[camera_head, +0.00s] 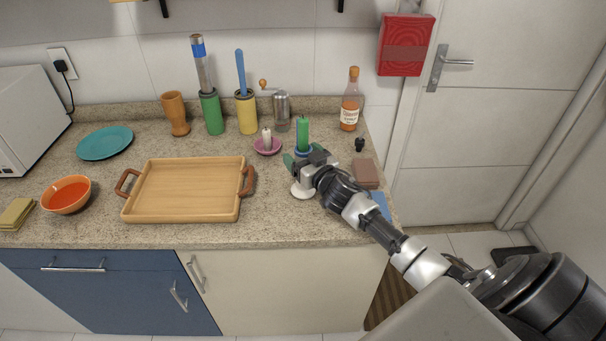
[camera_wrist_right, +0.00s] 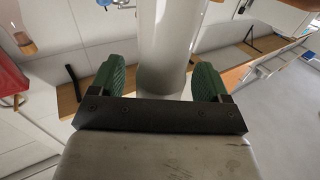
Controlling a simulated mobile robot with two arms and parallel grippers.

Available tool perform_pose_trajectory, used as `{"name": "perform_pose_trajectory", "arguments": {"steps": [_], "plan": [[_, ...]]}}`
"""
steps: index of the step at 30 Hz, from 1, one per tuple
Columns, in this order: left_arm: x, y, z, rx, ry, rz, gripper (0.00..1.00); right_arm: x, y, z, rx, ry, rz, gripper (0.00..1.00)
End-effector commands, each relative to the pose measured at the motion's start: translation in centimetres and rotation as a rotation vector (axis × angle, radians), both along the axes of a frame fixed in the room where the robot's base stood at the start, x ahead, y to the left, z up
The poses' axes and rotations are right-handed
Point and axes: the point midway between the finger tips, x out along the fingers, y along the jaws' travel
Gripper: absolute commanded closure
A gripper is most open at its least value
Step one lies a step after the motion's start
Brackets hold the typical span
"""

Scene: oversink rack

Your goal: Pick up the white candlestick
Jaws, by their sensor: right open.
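The white candlestick shows in the head view as a pale round base (camera_head: 302,192) on the counter, with its upper part hidden behind my right gripper. In the right wrist view, which looks upside down, its thick pale column (camera_wrist_right: 165,45) stands between the two green finger pads. My right gripper (camera_head: 302,158) is open around it; the wrist view also shows the gripper (camera_wrist_right: 163,82). The pads lie close on both sides of the column, and I cannot tell if either touches. My left gripper is out of view.
A green candle (camera_head: 303,132) in a blue holder stands just behind the gripper. A white candle (camera_head: 266,138) on a pink dish (camera_head: 267,149) is behind left. A wooden tray (camera_head: 185,190) lies left. A brown block (camera_head: 366,172) and sauce bottle (camera_head: 350,105) are right.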

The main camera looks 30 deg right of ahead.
Motion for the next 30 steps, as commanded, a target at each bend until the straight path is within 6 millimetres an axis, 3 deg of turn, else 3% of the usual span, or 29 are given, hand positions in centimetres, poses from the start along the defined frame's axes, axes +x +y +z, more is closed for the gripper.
{"name": "perform_pose_trajectory", "arguments": {"steps": [4,18,30], "plan": [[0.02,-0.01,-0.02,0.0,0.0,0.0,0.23,-0.03,0.02,-0.02,0.0,0.0,0.0,0.26],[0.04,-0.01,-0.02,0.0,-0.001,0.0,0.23,-0.05,0.01,-0.01,0.0,0.0,0.0,0.98],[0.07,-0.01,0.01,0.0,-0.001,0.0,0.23,-0.01,-0.02,0.77,-0.002,-0.004,0.0,0.99]]}}
